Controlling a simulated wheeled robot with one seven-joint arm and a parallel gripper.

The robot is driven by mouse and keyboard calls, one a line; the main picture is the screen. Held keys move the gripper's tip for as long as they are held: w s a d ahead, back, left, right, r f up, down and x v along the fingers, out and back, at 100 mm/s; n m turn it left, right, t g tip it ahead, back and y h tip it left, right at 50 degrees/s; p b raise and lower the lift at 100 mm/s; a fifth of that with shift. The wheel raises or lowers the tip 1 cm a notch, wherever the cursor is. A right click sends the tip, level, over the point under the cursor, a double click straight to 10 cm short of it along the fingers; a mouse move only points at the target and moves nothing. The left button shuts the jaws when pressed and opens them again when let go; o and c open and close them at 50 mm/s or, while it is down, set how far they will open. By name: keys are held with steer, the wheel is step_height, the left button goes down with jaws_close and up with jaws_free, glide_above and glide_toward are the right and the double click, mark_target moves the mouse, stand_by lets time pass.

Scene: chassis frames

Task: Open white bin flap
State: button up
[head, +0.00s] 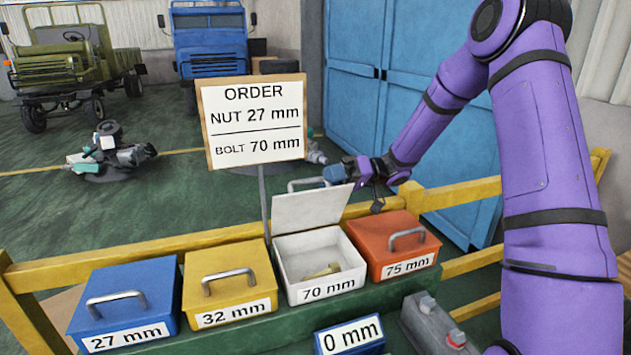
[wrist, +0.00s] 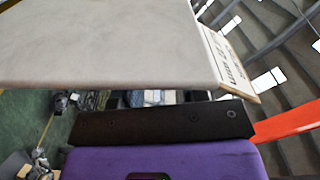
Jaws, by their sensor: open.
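The white bin (head: 345,250), labelled 70 mm, stands third from the left in the row. Brass-coloured parts (head: 322,271) lie inside the bin. My gripper (head: 365,180) is open beside the flap's upper right corner, above the bin; I cannot tell whether it touches the flap. In the wrist view, a pale panel, apparently the flap (wrist: 110,45), fills the upper part; the fingertips are not clear there.
Closed blue (head: 130,285), yellow (head: 225,265) and orange (head: 375,236) bins flank the white one. An order sign (head: 254,122) stands on a post behind them. A yellow rail (head: 160,243) runs behind the row. A 0 mm display (head: 349,336) is in front.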

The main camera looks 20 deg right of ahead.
mark_target(316, 180)
steer(key=shift+a, duration=1.75)
jaws_close()
